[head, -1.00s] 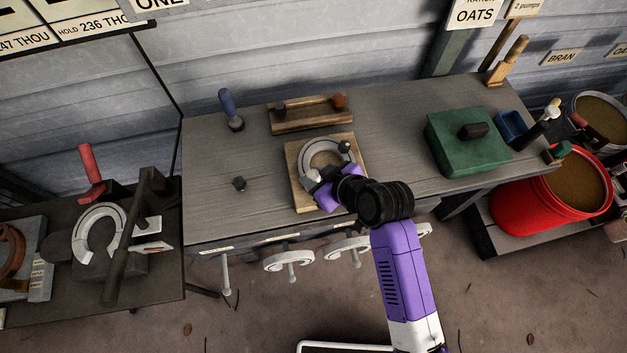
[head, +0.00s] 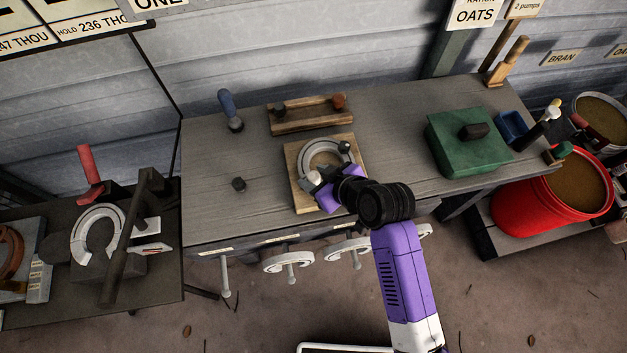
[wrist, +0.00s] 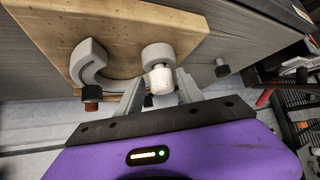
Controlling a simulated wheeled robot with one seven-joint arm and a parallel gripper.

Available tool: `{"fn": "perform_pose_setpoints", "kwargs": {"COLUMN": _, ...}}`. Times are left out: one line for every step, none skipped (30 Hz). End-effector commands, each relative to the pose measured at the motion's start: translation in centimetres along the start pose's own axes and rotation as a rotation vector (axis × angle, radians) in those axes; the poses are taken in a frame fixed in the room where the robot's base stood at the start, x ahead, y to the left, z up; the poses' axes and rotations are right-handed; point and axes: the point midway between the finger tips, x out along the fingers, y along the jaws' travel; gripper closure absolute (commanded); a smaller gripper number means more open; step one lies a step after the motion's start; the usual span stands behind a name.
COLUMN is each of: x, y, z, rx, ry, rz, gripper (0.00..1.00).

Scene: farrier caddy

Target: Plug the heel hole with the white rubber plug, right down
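The white plug (wrist: 161,80) stands at one heel of the grey horseshoe (wrist: 90,62), on the wooden board (wrist: 140,22). In the head view the plug (head: 314,179) is at the shoe's lower left heel. My gripper (wrist: 160,88) has one finger on each side of the plug, close against it, and looks shut on it. My gripper also shows in the head view (head: 321,190), low over the board's near part. The heel hole is hidden beneath the plug, so its depth cannot be told.
A wooden rack (head: 308,122) lies behind the board. A green box (head: 468,143) is at the right. The bench between board and box is clear.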

Motion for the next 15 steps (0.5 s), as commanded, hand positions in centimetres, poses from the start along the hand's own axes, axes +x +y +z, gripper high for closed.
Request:
{"fn": "perform_pose_setpoints", "kwargs": {"x": 0.28, "y": -0.69, "z": 0.50, "rx": -0.002, "ry": -0.011, "rz": -0.015, "gripper": 0.45}}
{"fn": "perform_pose_setpoints", "kwargs": {"x": 0.29, "y": -0.72, "z": 0.51, "rx": -0.002, "ry": -0.012, "rz": -0.015, "gripper": 0.45}}
{"fn": "perform_pose_setpoints", "kwargs": {"x": 0.30, "y": -0.77, "z": 0.52, "rx": -0.002, "ry": -0.012, "rz": -0.016, "gripper": 0.45}}
{"fn": "perform_pose_setpoints", "kwargs": {"x": 0.31, "y": -0.80, "z": 0.54, "rx": -0.002, "ry": -0.012, "rz": -0.017, "gripper": 0.45}}
{"fn": "perform_pose_setpoints", "kwargs": {"x": 0.32, "y": -0.83, "z": 0.55, "rx": -0.002, "ry": -0.013, "rz": -0.017, "gripper": 0.45}}
{"fn": "perform_pose_setpoints", "kwargs": {"x": 0.33, "y": -0.86, "z": 0.57, "rx": -0.002, "ry": -0.013, "rz": -0.018, "gripper": 0.45}}
{"fn": "perform_pose_setpoints", "kwargs": {"x": 0.34, "y": -0.88, "z": 0.58, "rx": -0.002, "ry": -0.013, "rz": -0.018, "gripper": 0.45}}
{"fn": "perform_pose_setpoints", "kwargs": {"x": 0.35, "y": -0.91, "z": 0.59, "rx": -0.002, "ry": -0.014, "rz": -0.019, "gripper": 0.45}}
{"fn": "perform_pose_setpoints", "kwargs": {"x": 0.36, "y": -0.94, "z": 0.61, "rx": -0.003, "ry": -0.014, "rz": -0.020, "gripper": 0.45}}
{"fn": "perform_pose_setpoints", "kwargs": {"x": 0.36, "y": -0.96, "z": 0.62, "rx": -0.003, "ry": -0.014, "rz": -0.020, "gripper": 0.45}}
{"fn": "perform_pose_setpoints", "kwargs": {"x": 0.37, "y": -0.98, "z": 0.63, "rx": -0.003, "ry": -0.015, "rz": -0.020, "gripper": 0.45}}
{"fn": "perform_pose_setpoints", "kwargs": {"x": 0.37, "y": -1.01, "z": 0.66, "rx": -0.003, "ry": -0.015, "rz": -0.021, "gripper": 0.45}}
{"fn": "perform_pose_setpoints", "kwargs": {"x": 0.34, "y": -1.02, "z": 0.67, "rx": -0.003, "ry": -0.015, "rz": -0.021, "gripper": 0.45}}
{"fn": "perform_pose_setpoints", "kwargs": {"x": 0.27, "y": -1.02, "z": 0.68, "rx": -0.003, "ry": -0.015, "rz": -0.021, "gripper": 0.45}}
{"fn": "perform_pose_setpoints", "kwargs": {"x": 0.08, "y": -1.03, "z": 0.71, "rx": -0.002, "ry": -0.016, "rz": -0.022, "gripper": 0.45}}
